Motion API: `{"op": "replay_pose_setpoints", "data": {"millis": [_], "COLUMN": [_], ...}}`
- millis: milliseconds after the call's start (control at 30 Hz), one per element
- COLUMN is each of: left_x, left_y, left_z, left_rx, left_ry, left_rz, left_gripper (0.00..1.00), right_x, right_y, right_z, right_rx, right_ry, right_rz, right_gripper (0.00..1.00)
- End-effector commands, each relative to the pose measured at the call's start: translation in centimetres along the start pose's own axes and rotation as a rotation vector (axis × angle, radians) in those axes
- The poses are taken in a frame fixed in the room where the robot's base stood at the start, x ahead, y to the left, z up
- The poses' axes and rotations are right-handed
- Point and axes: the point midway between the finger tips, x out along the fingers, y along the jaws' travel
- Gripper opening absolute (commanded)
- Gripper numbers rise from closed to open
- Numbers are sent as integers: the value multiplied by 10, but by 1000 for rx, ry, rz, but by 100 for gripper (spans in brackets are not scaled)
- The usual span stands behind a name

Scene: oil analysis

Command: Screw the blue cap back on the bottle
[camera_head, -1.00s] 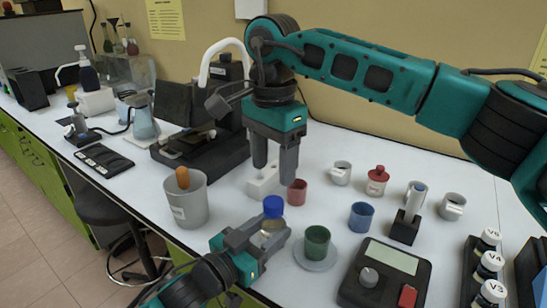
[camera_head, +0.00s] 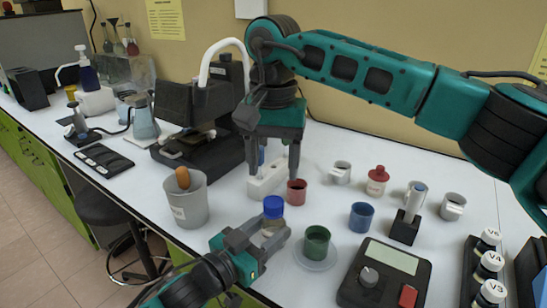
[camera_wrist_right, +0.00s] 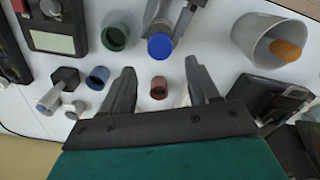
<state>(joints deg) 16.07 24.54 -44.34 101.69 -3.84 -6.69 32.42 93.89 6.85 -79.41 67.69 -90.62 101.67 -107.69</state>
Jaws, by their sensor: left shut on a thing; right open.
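The small bottle (camera_head: 270,228) is held by my left gripper (camera_head: 262,238) near the table's front edge. The blue cap (camera_head: 273,206) sits on top of the bottle; I cannot tell how tightly it is seated. It also shows from above in the right wrist view (camera_wrist_right: 160,46), between the left gripper's fingers. My right gripper (camera_head: 271,170) is open and empty, pointing down behind the bottle, above the white block and red cup. Its spread fingers also show in the right wrist view (camera_wrist_right: 160,88), apart from the cap.
A red cup (camera_head: 297,192), a blue cup (camera_head: 361,216) and a green cup (camera_head: 317,243) stand right of the bottle. A grey beaker (camera_head: 188,205) stands left. A white block (camera_head: 268,182) is under the right gripper. A dark device (camera_head: 383,275) lies front right.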

Motion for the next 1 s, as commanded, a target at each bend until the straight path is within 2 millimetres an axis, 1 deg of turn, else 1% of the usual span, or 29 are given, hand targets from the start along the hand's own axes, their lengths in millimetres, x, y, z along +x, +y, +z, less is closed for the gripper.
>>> {"op": "replay_pose_setpoints", "data": {"millis": [300,500,633,867,900,1000], "left_x": [0,0,0,0,0,0], "left_y": [0,0,0,0,0,0], "left_z": [0,0,0,0,0,0], "left_rx": [0,0,0,0,0,0], "left_ry": [0,0,0,0,0,0], "left_rz": [0,0,0,0,0,0], "left_gripper": [0,0,0,0,0,0], "right_x": [48,70,75,75,75,75], "right_y": [1,1,0,0,0,0], "right_z": [0,0,0,0,0,0], "right_rx": [0,2,2,2,2,2], "right_ry": [-3,-1,0,0,0,0], "right_rz": [2,2,0,0,0,0], "right_gripper": [60,60,60,60,59,50]}}
